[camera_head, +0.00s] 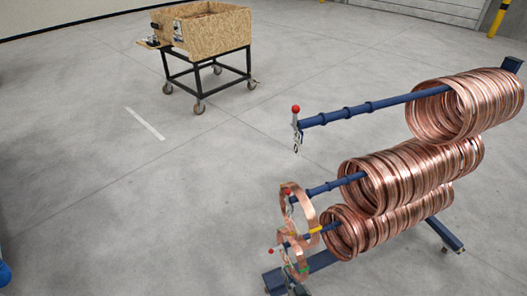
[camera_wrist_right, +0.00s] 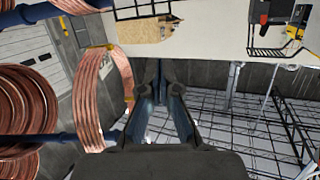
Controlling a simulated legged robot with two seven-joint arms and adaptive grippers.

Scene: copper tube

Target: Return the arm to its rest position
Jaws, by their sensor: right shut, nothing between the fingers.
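My right gripper (camera_wrist_right: 160,75) shows in the right wrist view with its dark fingers together and nothing between them. A copper tube coil (camera_wrist_right: 103,95) hangs on a blue rod (camera_wrist_right: 62,142) just left of the fingers, apart from them. Larger copper coils (camera_wrist_right: 28,105) fill the left edge. In the head view, a blue rack (camera_head: 365,108) carries three rows of copper coils (camera_head: 465,105) on its arms. Thin loose copper coils (camera_head: 310,212) hang near the ends of the lower arms. I cannot make out my right gripper clearly there. My left gripper is not in view.
A wooden box (camera_head: 225,35) stands on a black wheeled cart (camera_head: 207,75) at the back. The rack's arms end in red-knobbed latches (camera_head: 296,110) that stick out to the left. The grey floor (camera_head: 130,190) left of the rack is mostly clear.

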